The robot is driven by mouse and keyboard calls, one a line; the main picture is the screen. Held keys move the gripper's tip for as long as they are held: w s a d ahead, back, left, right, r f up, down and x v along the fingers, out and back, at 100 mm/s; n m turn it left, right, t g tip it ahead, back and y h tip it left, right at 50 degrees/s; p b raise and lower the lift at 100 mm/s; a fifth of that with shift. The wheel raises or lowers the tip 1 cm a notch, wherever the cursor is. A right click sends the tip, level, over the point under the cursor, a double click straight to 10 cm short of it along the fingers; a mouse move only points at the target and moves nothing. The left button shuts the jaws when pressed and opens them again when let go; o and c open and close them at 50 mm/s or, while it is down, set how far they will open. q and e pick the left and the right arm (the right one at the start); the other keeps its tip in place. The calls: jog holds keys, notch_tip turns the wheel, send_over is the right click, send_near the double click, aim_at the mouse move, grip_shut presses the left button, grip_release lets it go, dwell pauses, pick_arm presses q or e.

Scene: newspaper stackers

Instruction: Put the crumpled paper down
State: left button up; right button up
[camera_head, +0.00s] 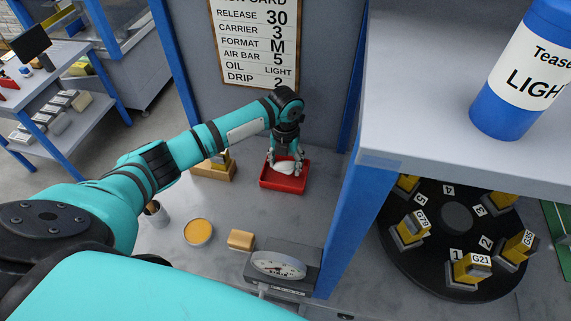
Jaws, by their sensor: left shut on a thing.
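The crumpled paper (286,168) is a small white wad, low over or in a red tray (270,186) at the back of the grey work surface. My left gripper (286,160) points down over the tray and is shut on the crumpled paper. The fingers cover part of the paper, and I cannot tell whether it touches the tray floor. My right gripper is not in view.
A wooden box (215,172) stands left of the tray. A round orange-topped tin (198,232), a tan block (241,240) and a dial gauge (279,266) stand nearer. A blue post (352,225) and a shelf with a blue bottle (508,107) bound the right.

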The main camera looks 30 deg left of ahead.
pick_arm(q)
jog(key=shift+f, duration=0.9)
jog(key=shift+f, duration=0.1)
jog(key=shift+f, duration=0.1)
jog(key=o, duration=1)
jog(key=shift+c, duration=0.2)
